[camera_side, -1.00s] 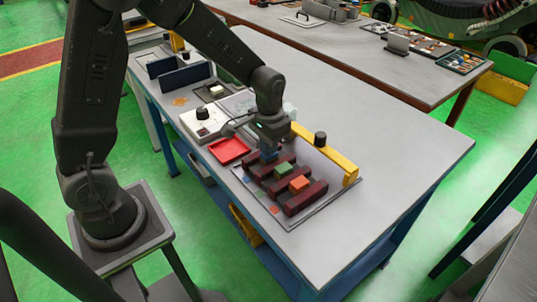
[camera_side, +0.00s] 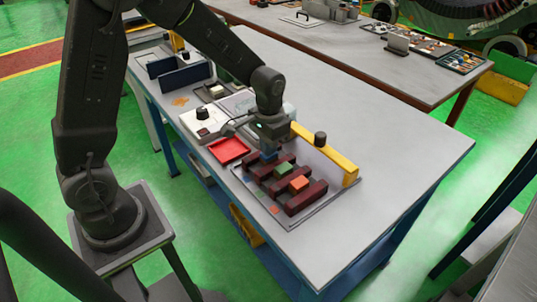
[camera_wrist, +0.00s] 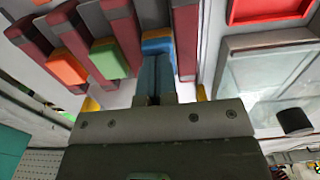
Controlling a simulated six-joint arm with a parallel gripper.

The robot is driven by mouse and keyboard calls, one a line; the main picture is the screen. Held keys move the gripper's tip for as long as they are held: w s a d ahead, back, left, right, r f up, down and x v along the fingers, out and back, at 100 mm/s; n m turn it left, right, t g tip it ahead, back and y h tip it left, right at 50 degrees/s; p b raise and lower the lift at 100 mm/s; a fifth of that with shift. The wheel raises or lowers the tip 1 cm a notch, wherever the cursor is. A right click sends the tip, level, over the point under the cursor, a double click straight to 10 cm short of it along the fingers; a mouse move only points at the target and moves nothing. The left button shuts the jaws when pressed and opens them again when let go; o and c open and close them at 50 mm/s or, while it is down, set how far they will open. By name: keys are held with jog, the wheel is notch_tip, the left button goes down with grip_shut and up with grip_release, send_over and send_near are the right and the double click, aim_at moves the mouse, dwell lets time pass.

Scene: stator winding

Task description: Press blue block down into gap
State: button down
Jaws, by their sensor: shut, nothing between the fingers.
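The blue block (camera_side: 268,156) sits at the far-left gap between dark red bars (camera_side: 268,171) in the side view, just under my gripper (camera_side: 267,149). In the wrist view the blue block (camera_wrist: 157,43) shows between two bars, beyond the tips of my gripper (camera_wrist: 155,98). My gripper is shut with nothing between its fingers, and its tips are at or very near the block. I cannot tell whether they touch. A green block (camera_side: 283,168) and an orange block (camera_side: 298,184) sit in the neighbouring gaps.
A red tray (camera_side: 229,150) lies left of the bars. A yellow bar (camera_side: 328,155) and a black knob (camera_side: 320,139) stand behind them. The right part of the grey table (camera_side: 400,150) is clear.

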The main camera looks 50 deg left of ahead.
jog(key=shift+f, duration=0.3)
dwell(0.4)
dwell(0.4)
jog(key=shift+r, duration=3.55)
jog(key=shift+r, duration=0.1)
jog(key=s+d+r+t, duration=0.1)
jog(key=s+r+t, duration=0.1)
jog(key=s+r, duration=0.3)
jog(key=s+d+r+t, duration=0.1)
jog(key=s+r+t, duration=0.2)
jog(key=s, duration=0.9)
notch_tip(320, 180, up, 3)
jog(key=shift+s+t, duration=0.3)
jog(key=shift+s, duration=0.05)
